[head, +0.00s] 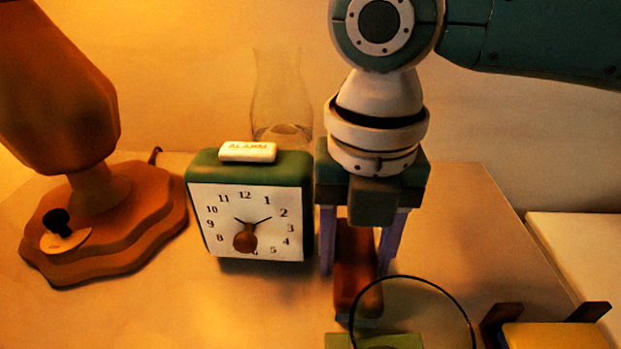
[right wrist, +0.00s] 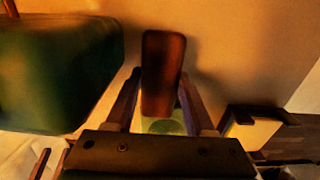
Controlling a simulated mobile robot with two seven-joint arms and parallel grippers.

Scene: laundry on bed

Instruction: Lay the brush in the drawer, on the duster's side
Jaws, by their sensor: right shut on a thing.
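The brush seems to be the red-brown wooden piece (head: 357,262) between the purple fingers of my right gripper (head: 357,268). It also shows in the right wrist view (right wrist: 163,70), long and rounded at its far end, between the two fingers (right wrist: 160,100). My right gripper is shut on it, just right of the alarm clock and pointing down. Bristles cannot be made out. I cannot make out a drawer or a duster in either view. My left gripper is not in view.
A green alarm clock (head: 250,210) stands close left of my right gripper, with a glass vase (head: 281,105) behind. A wooden lamp (head: 95,210) is at left. A thin black ring (head: 470,325), a green item (head: 400,342) and a yellow block (head: 555,337) between dark uprights are in front.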

